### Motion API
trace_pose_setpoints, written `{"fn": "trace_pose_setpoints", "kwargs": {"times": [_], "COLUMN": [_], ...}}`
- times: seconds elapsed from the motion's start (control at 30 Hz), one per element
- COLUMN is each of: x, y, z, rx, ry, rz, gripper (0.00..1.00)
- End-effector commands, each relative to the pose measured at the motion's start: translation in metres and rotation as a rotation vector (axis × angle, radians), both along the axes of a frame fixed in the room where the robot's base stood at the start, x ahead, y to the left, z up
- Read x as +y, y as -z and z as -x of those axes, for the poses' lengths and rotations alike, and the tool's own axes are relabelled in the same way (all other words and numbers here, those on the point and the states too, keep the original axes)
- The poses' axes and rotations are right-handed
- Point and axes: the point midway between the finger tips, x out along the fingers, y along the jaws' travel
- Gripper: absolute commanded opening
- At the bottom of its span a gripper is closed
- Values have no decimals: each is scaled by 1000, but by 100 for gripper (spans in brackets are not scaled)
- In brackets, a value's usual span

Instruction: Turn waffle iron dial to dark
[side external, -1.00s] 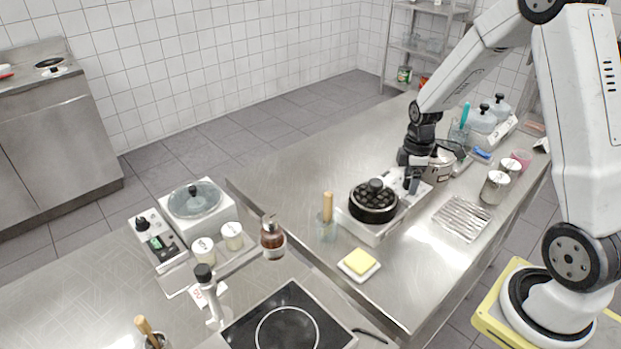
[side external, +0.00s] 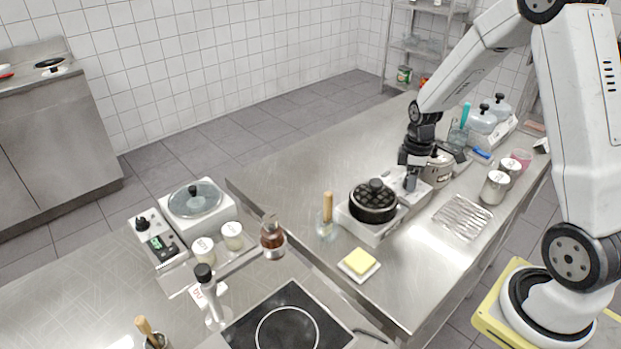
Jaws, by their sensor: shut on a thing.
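The waffle iron (side external: 365,228) is a low steel unit with a round black waffle plate (side external: 372,203) on its left part. It stands on the steel table. My gripper (side external: 410,184) points down at the right end of the waffle iron. It is shut on the dial there. The dial and its marks are hidden behind the fingers, so its setting cannot be read.
A glass with a wooden-handled tool (side external: 327,222) and a butter dish (side external: 359,264) stand in front of the waffle iron.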

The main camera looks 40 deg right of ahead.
Motion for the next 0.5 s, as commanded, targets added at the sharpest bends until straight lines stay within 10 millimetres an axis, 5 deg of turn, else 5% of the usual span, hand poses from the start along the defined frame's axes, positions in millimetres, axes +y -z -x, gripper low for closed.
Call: {"fn": "trace_pose_setpoints", "kwargs": {"times": [0.5], "x": [0], "y": [0], "z": [0], "rx": [1], "ry": [451], "rz": [0], "gripper": [0]}}
